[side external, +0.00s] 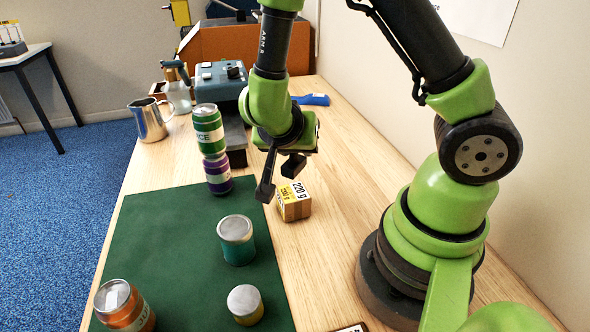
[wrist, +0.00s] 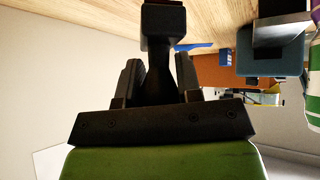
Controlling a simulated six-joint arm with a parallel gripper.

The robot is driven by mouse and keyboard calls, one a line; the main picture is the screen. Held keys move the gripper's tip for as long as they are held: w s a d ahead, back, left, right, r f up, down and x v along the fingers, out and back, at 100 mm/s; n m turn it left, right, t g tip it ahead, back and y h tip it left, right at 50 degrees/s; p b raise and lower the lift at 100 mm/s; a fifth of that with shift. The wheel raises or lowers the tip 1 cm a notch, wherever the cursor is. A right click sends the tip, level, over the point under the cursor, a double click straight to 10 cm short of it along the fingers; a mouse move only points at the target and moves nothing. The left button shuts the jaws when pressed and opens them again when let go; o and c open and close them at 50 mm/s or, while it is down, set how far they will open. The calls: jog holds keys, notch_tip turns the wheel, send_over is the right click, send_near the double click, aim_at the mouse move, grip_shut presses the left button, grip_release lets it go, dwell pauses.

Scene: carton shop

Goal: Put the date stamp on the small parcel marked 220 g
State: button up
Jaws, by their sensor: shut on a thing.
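The small parcel (side external: 293,206) is a brown box on the bare wood beside the green mat's right edge. Its top label reads 220 g; a second label on its side is too small to read surely. My gripper (side external: 279,175) hangs pointing down, just above and left of the parcel, apart from it. In the wrist view a black stamp (wrist: 163,24) with a narrow neck and a wide block end sits between my fingers, and my gripper is shut on it. The stamp's printing face is turned away. The parcel is not visible in the wrist view.
A green can (side external: 208,127) stands on a purple can (side external: 217,173) left of my gripper. A teal can (side external: 236,240), a silver-lidded can (side external: 245,304) and an orange can (side external: 122,306) stand on the green mat (side external: 165,240). A blue device (side external: 221,82) and a metal jug (side external: 150,120) are behind.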

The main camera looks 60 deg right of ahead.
aim_at(292, 164)
jog(key=shift+f, duration=2.4)
jog(key=shift+f, duration=0.15)
jog(key=o, duration=1)
